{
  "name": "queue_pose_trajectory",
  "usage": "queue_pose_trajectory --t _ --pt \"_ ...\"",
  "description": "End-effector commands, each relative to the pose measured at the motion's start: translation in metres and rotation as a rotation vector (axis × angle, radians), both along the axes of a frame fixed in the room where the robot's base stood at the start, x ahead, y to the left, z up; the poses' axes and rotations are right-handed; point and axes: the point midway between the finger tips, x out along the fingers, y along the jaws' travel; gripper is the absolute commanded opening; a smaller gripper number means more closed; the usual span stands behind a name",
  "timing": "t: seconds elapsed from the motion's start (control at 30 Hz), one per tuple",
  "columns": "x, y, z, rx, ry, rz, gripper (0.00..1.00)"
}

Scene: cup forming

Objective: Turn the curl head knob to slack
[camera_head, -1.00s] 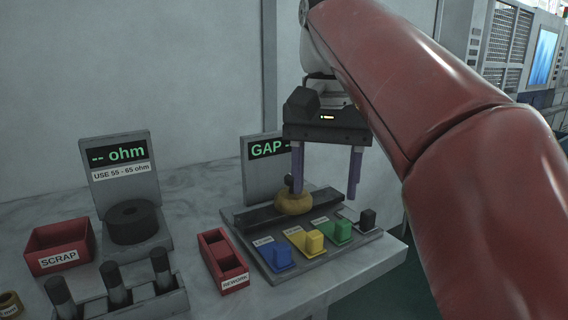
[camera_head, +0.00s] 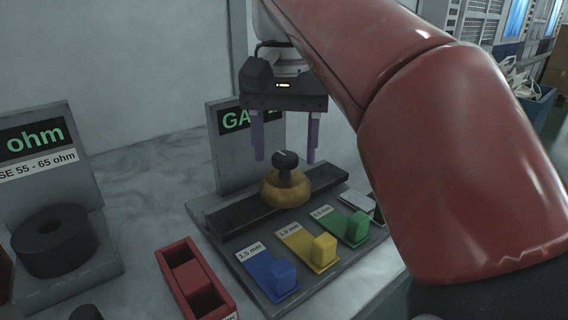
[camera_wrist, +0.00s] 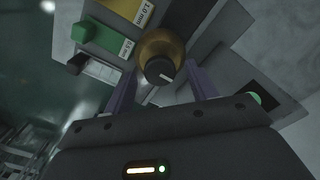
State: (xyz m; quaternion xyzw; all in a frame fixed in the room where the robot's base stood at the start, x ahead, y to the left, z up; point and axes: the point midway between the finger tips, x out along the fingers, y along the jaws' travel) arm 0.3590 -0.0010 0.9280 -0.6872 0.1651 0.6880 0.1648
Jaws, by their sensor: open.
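The curl head is a rounded brass-coloured body (camera_head: 285,190) on a dark bar, with a black knob (camera_head: 286,160) on top. In the wrist view the knob (camera_wrist: 160,71) shows a white pointer line, and the brass body (camera_wrist: 161,45) is behind it. My gripper (camera_head: 285,158) is open, with its two purple fingers apart. In the head view the fingertips are at about the knob's height, one on each side. In the wrist view the knob lies between the fingers, apart from both. I see no slack marking.
Blue (camera_head: 283,276), yellow (camera_head: 324,248) and green (camera_head: 357,227) gauge blocks stand in front of the bar (camera_head: 238,213). A GAP display (camera_head: 222,170) stands behind, partly hidden by my gripper. A red rework bin (camera_head: 185,256) and an ohm meter stand (camera_head: 85,195) are at left.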

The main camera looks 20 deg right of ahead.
Motion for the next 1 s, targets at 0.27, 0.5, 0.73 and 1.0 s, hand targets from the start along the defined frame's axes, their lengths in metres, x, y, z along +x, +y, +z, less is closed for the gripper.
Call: queue_pose_trajectory --t 0.27,0.5,0.73,1.0 --pt "0.0 0.0 -0.022 0.0 -0.001 0.0 0.57" --pt "0.0 0.0 -0.022 0.0 -0.001 0.0 0.56" --pt "0.0 0.0 -0.022 0.0 -0.001 0.0 0.26" --pt "0.0 0.0 -0.021 0.0 -0.001 0.007 0.12"
